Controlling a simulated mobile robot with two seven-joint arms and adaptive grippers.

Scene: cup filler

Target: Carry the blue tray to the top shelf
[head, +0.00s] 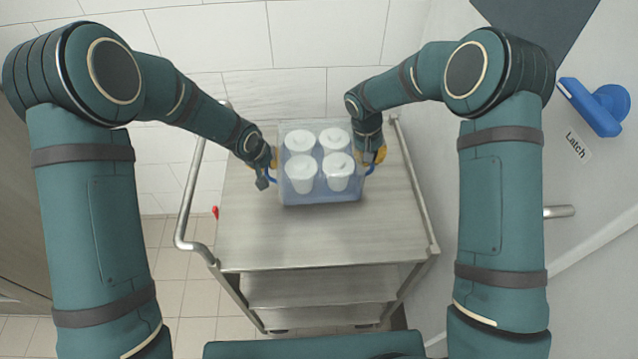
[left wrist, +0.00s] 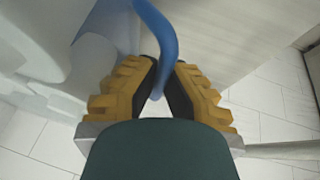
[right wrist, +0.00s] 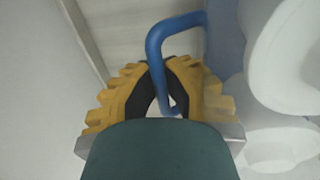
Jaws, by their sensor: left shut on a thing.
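The blue tray (head: 322,198) is at the far part of the trolley's top, with several white lidded cups (head: 302,172) standing upright in it. I cannot tell whether its base touches the trolley. My left gripper (head: 268,166) is at the tray's left side, shut on its blue handle, which runs between the fingers in the left wrist view (left wrist: 166,50). My right gripper (head: 374,157) is at the right side. In the right wrist view its fingers are closed around the other handle (right wrist: 156,58).
The metal trolley (head: 320,242) has side rails and lower shelves (head: 320,288). Its top is bare in front of the tray. A tiled wall stands behind. At right is a pale panel with a blue latch (head: 597,108) and a "Latch" label (head: 577,145).

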